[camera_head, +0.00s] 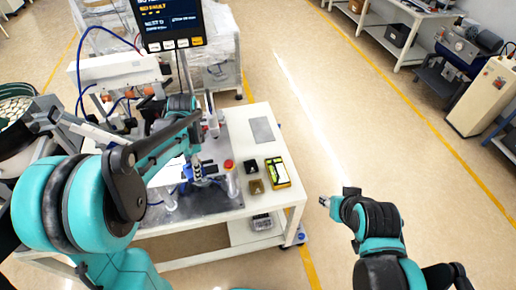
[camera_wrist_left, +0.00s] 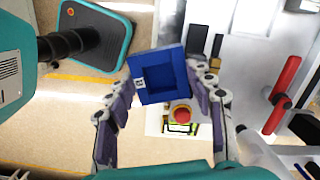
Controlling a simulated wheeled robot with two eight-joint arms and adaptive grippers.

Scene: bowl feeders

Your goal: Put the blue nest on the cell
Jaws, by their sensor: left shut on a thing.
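The blue nest (camera_wrist_left: 162,76) is a square blue block with a recess and a small white label on one edge. It sits between the fingers of my left gripper (camera_wrist_left: 160,95), which is shut on it. In the head view my left gripper (camera_head: 196,170) is over the work table (camera_head: 285,195), above the grey metal plate (camera_head: 205,198); the nest is partly hidden there by the arm. I cannot tell from this view whether the nest touches anything. My right gripper (camera_head: 325,201) is off to the right of the table, over bare floor, too small to read its fingers.
A red button (camera_head: 228,163) stands near the left gripper. A yellow-green case (camera_head: 277,173) and two small dark bins (camera_head: 255,186) lie on the table's right. A screen (camera_head: 168,22) stands behind. Red handles (camera_wrist_left: 285,80) show in the wrist view.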

